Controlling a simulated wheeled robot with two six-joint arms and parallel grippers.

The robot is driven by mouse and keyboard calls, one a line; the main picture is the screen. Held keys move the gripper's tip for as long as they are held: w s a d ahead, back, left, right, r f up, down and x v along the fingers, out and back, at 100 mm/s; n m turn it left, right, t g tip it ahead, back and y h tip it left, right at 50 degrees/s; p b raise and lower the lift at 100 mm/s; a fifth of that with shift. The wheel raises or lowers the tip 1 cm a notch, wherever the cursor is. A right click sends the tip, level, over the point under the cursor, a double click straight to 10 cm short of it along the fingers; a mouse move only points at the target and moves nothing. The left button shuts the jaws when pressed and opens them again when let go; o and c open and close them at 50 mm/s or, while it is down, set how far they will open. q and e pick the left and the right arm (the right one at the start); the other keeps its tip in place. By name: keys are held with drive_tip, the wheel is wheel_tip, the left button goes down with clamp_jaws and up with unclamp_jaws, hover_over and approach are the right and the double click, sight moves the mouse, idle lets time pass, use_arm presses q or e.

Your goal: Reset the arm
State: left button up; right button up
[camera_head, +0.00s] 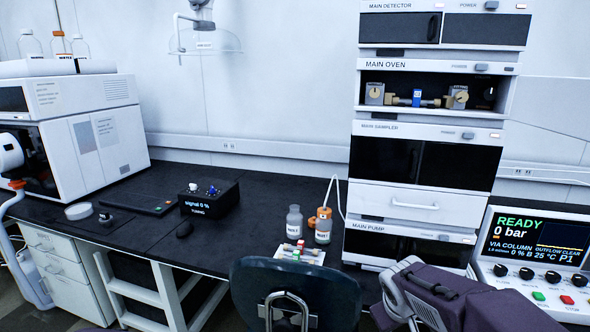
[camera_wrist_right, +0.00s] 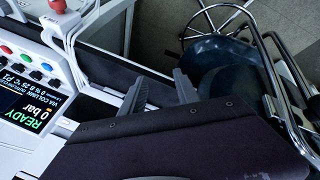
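My right gripper (camera_wrist_right: 160,92) shows in the right wrist view. Its two dark fingers stand apart with a gap between them and nothing held. The fingers point past the bench edge, toward the floor and the dark blue chair (camera_wrist_right: 222,68), without visible contact. In the head view, the purple body of my right arm (camera_head: 455,300) is at the lower right, in front of the control console (camera_head: 535,250); its fingertips cannot be made out there. My left gripper is in neither view.
The dark chair (camera_head: 295,292) stands at the bench front. Behind it are a grey bottle (camera_head: 294,222), an orange-capped bottle (camera_head: 323,230) and a white tray (camera_head: 312,258) with small coloured parts. The instrument stack (camera_head: 395,199) rises at right. The middle bench is mostly clear around the signal box (camera_head: 225,203).

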drive_tip(key=s+a+f+m+g+y, duration=0.3)
drive_tip(key=s+a+f+g, duration=0.1)
drive_tip(key=s+f, duration=0.95)
wheel_tip(320, 180, up, 18)
drive_tip(key=s+a+p, duration=0.1)
drive_tip(key=p, duration=1.5)
drive_tip(key=shift+m+p, duration=0.4)
drive_tip(key=shift+s, duration=0.1)
